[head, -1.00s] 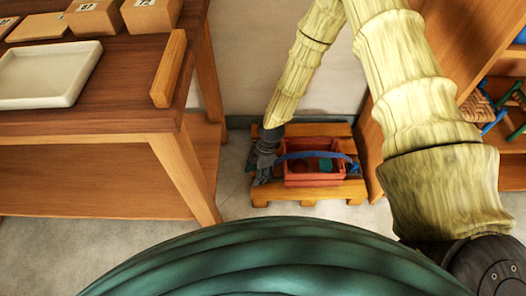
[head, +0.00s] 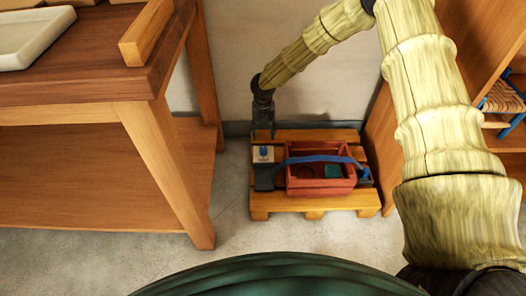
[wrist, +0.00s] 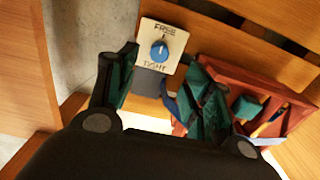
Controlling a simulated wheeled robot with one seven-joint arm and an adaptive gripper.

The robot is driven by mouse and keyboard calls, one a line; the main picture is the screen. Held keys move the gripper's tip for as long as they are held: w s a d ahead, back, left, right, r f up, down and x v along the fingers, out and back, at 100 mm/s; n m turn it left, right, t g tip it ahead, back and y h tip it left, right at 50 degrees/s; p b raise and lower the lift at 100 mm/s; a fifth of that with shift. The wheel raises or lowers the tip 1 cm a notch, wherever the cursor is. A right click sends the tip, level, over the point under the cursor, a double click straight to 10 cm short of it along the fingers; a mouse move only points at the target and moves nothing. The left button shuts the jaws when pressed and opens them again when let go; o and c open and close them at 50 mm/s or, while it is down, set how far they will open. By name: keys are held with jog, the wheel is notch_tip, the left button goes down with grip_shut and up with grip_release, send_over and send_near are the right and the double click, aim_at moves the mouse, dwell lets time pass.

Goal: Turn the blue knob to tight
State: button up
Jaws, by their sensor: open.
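The blue knob (wrist: 159,51) sits on a pale plate (wrist: 179,38) marked FREE at the top and TIGHT below in the wrist view. A pale mark on the knob points up, towards FREE. In the head view the small knob (head: 264,150) is at the left side of a wooden pallet. My gripper (wrist: 163,62) is open, its dark green-lined fingers spread left and right of the plate. In the head view my gripper (head: 263,132) points down just behind the knob. I cannot tell how far above it the fingertips are; no contact shows.
A red crate (head: 318,188) with a blue strap (head: 325,158) stands on the pallet (head: 315,203), close to the right of the plate. A wooden table (head: 75,87) stands at left, a shelf (head: 480,60) at right. Floor left of the pallet is clear.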

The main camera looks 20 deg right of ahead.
aim_at(263, 148)
notch_tip(263, 148, down, 10)
jog(key=b, duration=0.4)
jog(key=shift+f, duration=0.15)
jog(key=c, duration=1)
